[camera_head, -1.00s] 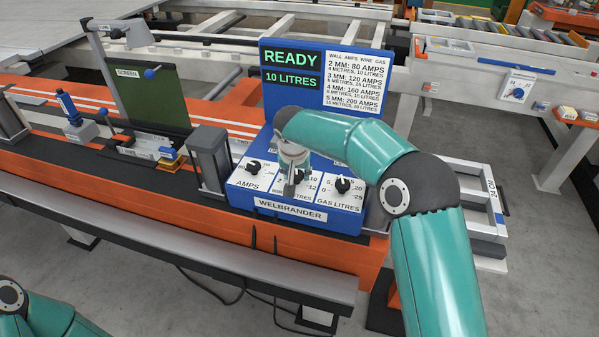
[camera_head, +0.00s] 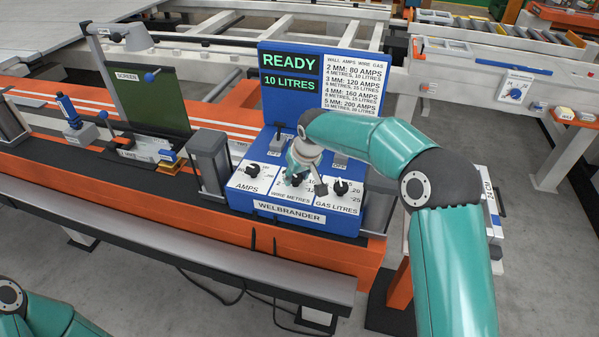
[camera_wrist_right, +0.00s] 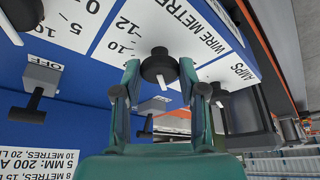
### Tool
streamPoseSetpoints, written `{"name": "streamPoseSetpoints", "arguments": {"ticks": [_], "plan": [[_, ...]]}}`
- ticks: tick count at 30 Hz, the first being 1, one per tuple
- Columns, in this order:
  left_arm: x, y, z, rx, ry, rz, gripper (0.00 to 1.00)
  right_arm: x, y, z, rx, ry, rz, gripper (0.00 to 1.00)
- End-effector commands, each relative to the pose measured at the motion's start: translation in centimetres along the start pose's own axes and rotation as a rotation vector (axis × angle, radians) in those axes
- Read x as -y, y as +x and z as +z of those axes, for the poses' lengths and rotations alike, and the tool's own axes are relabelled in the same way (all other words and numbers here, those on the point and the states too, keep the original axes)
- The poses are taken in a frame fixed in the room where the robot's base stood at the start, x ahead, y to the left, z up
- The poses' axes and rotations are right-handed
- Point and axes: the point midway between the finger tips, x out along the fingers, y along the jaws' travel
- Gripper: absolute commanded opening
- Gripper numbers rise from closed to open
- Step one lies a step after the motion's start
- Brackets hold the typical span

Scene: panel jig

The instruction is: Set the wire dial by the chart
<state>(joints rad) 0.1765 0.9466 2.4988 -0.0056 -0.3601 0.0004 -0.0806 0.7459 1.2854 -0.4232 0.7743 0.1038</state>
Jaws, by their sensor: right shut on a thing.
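The wire dial (camera_wrist_right: 158,66) is a black knob on the WIRE METRES plate; in the right wrist view it sits between the fingertips of my right gripper (camera_head: 303,178), which is shut on it. Its white pointer shows in that view, but I cannot tell the exact setting. In the head view the gripper partly hides the dial and its scale. The chart (camera_head: 357,82) on the blue WELBRANDER panel lists amps, metres and litres for wall thicknesses in millimetres. The green display (camera_head: 290,73) reads READY and 10 LITRES. My left gripper is out of view.
The amps dial (camera_head: 253,171) and the gas dial (camera_head: 341,188) stand close on either side. Small OFF switches (camera_head: 277,144) stand behind the dials. A grey post (camera_head: 209,160) is left of the panel.

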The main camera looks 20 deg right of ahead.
Motion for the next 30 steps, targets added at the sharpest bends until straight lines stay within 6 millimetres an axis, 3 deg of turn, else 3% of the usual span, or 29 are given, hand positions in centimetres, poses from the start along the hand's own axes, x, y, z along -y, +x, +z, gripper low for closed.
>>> {"name": "streamPoseSetpoints", "arguments": {"ticks": [9, 22, 23, 27, 30], "plan": [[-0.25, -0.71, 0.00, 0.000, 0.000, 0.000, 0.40, -0.05, 0.12, 0.24, 0.009, -0.097, -0.041, 0.06], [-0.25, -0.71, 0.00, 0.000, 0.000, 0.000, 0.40, -0.01, 0.21, 0.29, 0.010, -0.109, -0.045, 0.06], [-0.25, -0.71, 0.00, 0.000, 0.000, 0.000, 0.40, -0.01, 0.21, 0.29, 0.010, -0.109, -0.045, 0.44], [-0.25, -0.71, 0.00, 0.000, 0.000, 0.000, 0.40, -0.02, 0.16, 0.20, 0.007, -0.109, -0.045, 0.65], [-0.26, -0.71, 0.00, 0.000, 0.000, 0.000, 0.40, -0.02, 0.12, 0.14, 0.006, -0.108, -0.044, 0.65]]}}
